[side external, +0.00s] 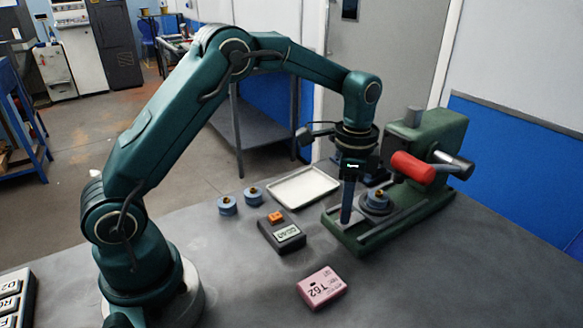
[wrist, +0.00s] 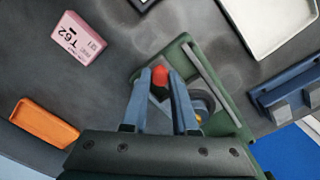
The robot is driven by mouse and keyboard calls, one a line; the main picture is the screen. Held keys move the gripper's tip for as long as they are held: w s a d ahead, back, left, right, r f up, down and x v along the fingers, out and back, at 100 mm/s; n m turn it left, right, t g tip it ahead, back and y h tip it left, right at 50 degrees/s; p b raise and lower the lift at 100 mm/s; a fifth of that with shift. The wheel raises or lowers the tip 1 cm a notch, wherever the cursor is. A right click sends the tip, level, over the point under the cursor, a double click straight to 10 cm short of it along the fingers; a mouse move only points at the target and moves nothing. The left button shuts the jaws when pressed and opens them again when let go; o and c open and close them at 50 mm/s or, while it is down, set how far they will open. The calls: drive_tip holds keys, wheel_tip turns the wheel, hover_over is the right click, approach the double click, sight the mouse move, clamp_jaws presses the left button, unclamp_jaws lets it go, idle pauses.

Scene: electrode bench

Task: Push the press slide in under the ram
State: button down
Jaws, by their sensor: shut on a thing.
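The green press (side external: 425,145) stands at the right of the bench in the side view. Its grey slide (side external: 388,212) lies low on the green base, with a blue-grey round piece (side external: 375,199) with a gold top on it. That round piece also shows in the wrist view (wrist: 205,101), partly behind a finger. My gripper (side external: 346,218) is low at the near end of the base. In the wrist view my gripper (wrist: 158,84) is shut on a red knob (wrist: 159,75). The fingers hide the knob in the side view. The ram is hidden by the wrist and lever.
The red lever grip (side external: 412,167) sticks out beside my wrist. A white tray (side external: 333,186), a scale (side external: 285,236), a pink box (side external: 321,288) and two blue round pieces (side external: 227,206) lie left of the press. A blue rack (wrist: 290,94) is behind it. The front right bench is clear.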

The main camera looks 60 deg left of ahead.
sight(355, 217)
drive_tip(key=shift+w, duration=1.4)
drive_tip(key=shift+r, duration=0.1)
drive_tip(key=c, duration=0.7)
unclamp_jaws()
drive_tip(key=shift+r, duration=2.55)
